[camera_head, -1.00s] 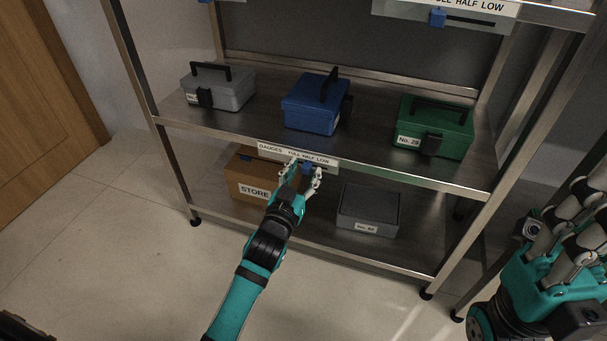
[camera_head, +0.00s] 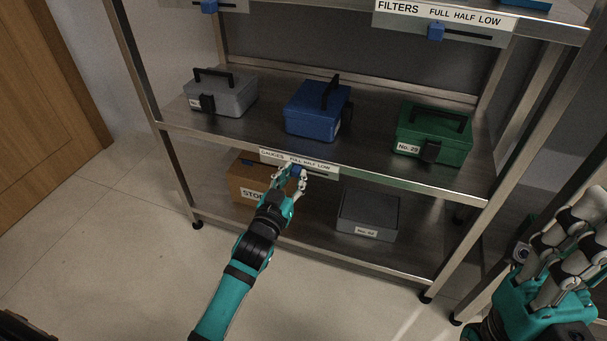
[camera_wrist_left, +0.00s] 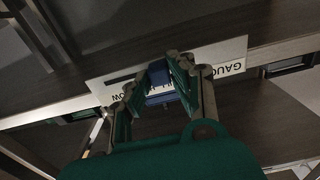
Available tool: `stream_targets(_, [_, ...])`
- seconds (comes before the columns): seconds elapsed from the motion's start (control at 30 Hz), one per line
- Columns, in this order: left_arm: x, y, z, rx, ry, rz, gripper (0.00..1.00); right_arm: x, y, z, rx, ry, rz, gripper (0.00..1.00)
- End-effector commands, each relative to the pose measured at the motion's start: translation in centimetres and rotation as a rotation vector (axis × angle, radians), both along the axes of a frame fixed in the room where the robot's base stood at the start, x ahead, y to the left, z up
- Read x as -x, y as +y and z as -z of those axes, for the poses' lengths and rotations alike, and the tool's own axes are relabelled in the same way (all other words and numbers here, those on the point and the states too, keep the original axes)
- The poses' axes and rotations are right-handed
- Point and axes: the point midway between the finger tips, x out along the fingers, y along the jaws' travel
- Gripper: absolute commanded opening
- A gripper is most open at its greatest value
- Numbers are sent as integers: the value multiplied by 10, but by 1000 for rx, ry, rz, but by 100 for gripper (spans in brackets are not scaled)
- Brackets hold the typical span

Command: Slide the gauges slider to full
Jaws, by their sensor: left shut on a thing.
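The gauges slider has a blue knob (camera_head: 297,170) on a pale plate with a slot, on the front edge of the middle shelf. Its label (camera_head: 320,166) reads GAUGES, FULL, HALF, LOW. The knob sits roughly below the word FULL. My left gripper (camera_head: 291,176) is shut on the knob and partly hides it. In the left wrist view, the blue knob (camera_wrist_left: 159,83) is between the two fingers, with the slot running out to its left. My right gripper (camera_head: 570,245) is at the right edge, away from the shelf; its fingertips are not clear.
The middle shelf holds a grey case (camera_head: 222,97), a blue case (camera_head: 316,112) and a green case (camera_head: 432,135). Below stand a cardboard box (camera_head: 247,175) and a grey box (camera_head: 367,212). A filters slider (camera_head: 436,32) is on the top shelf edge. The floor at left is clear.

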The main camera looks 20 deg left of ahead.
Motion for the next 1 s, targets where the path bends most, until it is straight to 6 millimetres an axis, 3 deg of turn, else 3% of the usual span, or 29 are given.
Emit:
stream_targets(0.1, [0, 10, -2, -1, 2, -1, 0, 1, 0, 1, -1, 19, -2, 0])
stream_targets(0.37, [0, 13, -1, -1, 0, -4, 0, 1, 0, 2, -1, 19, -2, 0])
stream_targets(0.4, [0, 13, -1, -1, 0, -5, 24, 1, 0, 2, -1, 19, -2, 0])
stream_targets(0.57, [0, 12, -1, -1, 0, -4, 44, 1, 0, 2, -1, 18, -2, 0])
stream_targets(0.87, [2, 11, 0, 1, 0, -1, 44, 0, 0, 2, -1, 19, -2, 0])
stream_targets(1.0, [18, 12, 1, 1, 2, -2, 44, 0, 0, 2, -1, 19, -2, 0])
